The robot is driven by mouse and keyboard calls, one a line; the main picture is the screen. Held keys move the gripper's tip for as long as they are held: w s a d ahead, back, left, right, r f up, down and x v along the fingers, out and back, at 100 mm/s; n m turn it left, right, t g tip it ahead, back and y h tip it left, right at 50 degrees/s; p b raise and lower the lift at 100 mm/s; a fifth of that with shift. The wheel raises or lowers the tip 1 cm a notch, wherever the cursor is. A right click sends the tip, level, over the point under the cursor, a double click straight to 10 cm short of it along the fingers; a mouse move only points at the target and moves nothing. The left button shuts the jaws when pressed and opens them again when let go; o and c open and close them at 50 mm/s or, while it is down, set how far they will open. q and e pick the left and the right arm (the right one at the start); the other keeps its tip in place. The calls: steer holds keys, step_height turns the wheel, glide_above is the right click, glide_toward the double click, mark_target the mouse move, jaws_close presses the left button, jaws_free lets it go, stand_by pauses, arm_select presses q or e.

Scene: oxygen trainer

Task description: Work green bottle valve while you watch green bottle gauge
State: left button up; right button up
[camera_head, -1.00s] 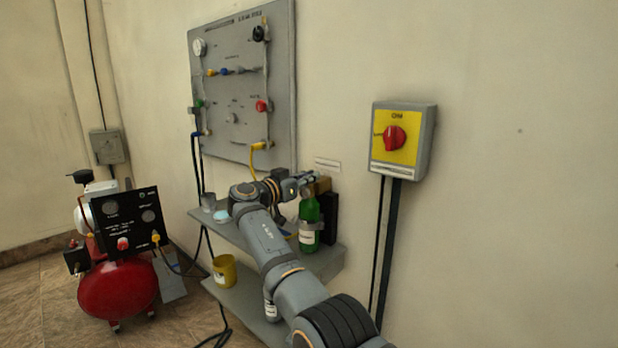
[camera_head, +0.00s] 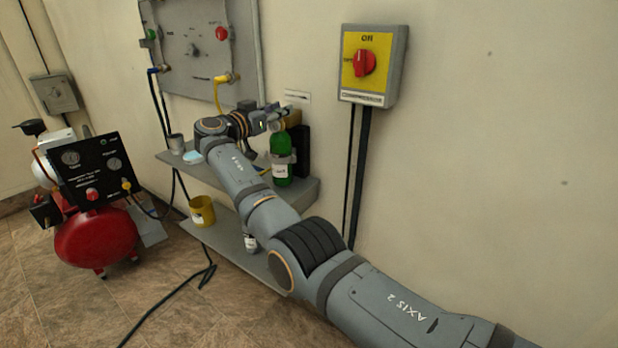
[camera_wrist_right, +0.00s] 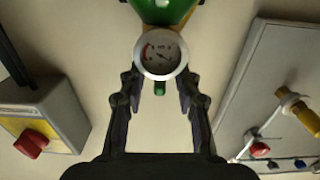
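The green bottle (camera_head: 281,170) stands upright on the upper shelf, with a brass fitting (camera_head: 293,118) at its top. My right gripper (camera_head: 282,110) is at the bottle's top in the head view. In the right wrist view the bottle (camera_wrist_right: 165,8) shows at the top edge, and its round gauge (camera_wrist_right: 160,54) faces the camera. The gauge has a white face with a red arc at left; its reading is too small to tell. A small green knob (camera_wrist_right: 159,89) shows just below the gauge. The right fingers (camera_wrist_right: 159,80) are apart on either side of it. My left gripper is out of view.
The shelf (camera_head: 230,176) also holds a grey cup (camera_head: 176,143). A yellow mug (camera_head: 202,211) is on the lower shelf. A yellow switch box (camera_head: 372,65) is on the wall at right, the panel (camera_head: 190,55) behind. A red compressor (camera_head: 95,237) stands at left.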

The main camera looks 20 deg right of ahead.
steer(key=shift+f, duration=0.1)
